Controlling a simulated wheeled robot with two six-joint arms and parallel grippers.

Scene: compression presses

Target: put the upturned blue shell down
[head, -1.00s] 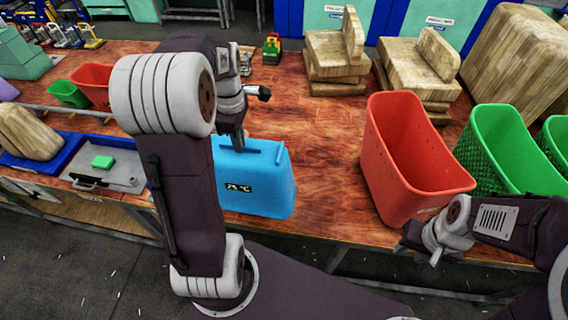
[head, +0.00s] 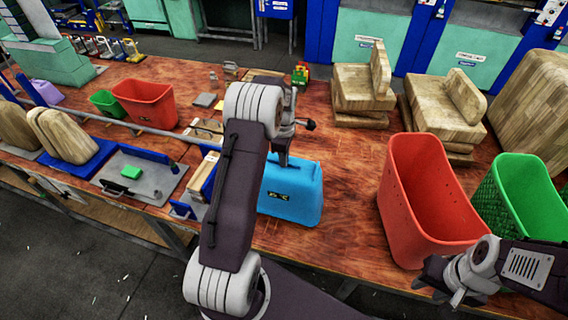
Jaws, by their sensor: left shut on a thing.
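The blue shell (head: 290,200) is upturned, its wide end low and narrow end up, with a small dark label on its near face. It is at the front part of the wooden table, left of the large red bin. My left gripper (head: 283,158) comes down from above and is shut on the shell's upper edge. My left arm hides part of the shell's left side. I cannot tell whether its lower rim touches the table. My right gripper (head: 442,286) is low at the table's front edge, before the red bin, apart from the shell; its finger gap is unclear.
The red bin (head: 398,215) and a green bin (head: 512,190) stand to the right. Wooden blocks (head: 362,92) are stacked behind. A grey tray with a green block (head: 131,172), a smaller red bin (head: 146,104) and a rail are left. Bare table (head: 345,160) lies between shell and red bin.

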